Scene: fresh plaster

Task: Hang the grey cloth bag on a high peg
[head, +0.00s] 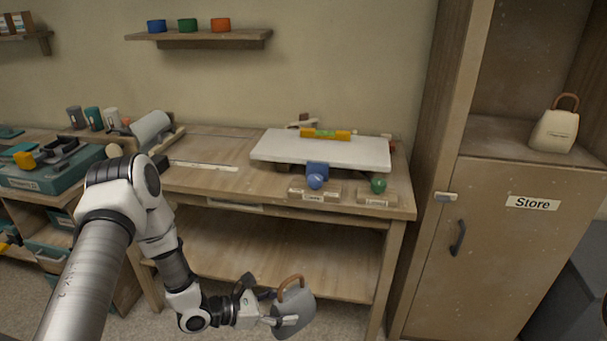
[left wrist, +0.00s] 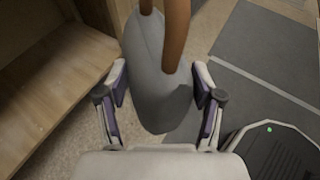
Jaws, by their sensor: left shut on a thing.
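The grey cloth bag (head: 300,307) with a brown handle hangs low in front of the workbench in the head view. My left gripper (head: 284,321) is shut on it, and the bag is tilted a little. In the left wrist view the grey bag (left wrist: 157,85) sits between the two fingers of my left gripper (left wrist: 160,95), with its brown handle rising toward the camera. No pegs are in view. My right gripper is not in view.
The workbench (head: 225,180) holds a white board (head: 320,152), a yellow level (head: 325,134) and blue and green items. A cabinet labelled Store (head: 490,250) stands right, with a cream bag (head: 555,130) on its shelf. A wall shelf (head: 200,38) holds three coloured pots.

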